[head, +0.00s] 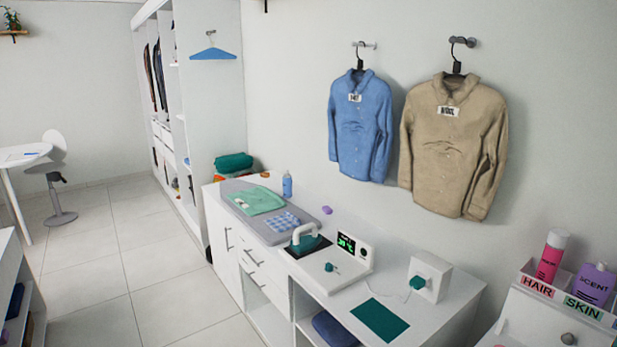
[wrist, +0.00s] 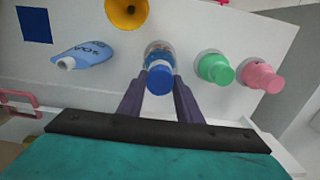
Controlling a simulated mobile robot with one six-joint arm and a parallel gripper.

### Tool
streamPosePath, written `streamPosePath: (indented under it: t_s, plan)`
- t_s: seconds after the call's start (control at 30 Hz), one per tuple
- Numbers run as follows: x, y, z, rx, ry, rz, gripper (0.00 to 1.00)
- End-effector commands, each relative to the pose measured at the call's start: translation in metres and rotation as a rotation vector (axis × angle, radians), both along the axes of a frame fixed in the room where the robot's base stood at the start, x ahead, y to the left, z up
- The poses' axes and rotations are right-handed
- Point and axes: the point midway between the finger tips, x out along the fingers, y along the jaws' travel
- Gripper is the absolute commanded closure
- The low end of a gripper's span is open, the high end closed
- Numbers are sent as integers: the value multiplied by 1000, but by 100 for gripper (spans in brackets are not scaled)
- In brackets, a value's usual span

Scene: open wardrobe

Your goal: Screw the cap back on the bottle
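In the wrist view my gripper (wrist: 160,88) points at a white surface, its two dark purple fingers on either side of a blue-topped item (wrist: 160,80). The fingers lie close along its sides; I cannot tell whether they touch it. Its blue top faces the camera, and its lower part is paler and partly hidden. To the left, a light blue bottle (wrist: 88,54) with dark lettering shows a white neck end (wrist: 66,63). I cannot tell which of these is the task's bottle or cap. My gripper is out of the head view.
In the wrist view a green bottle (wrist: 216,69) and a pink bottle (wrist: 262,77) stand close on the right. A yellow round thing (wrist: 127,12) is at the top.

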Motion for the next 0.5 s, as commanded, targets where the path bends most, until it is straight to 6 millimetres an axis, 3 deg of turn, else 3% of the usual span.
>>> streamPosePath:
  t_s: [0.27, 0.5]
  plan:
    - [1, 1, 0, 1, -2, -10, 94]
    - [1, 1, 1, 2, -2, -133, 94]
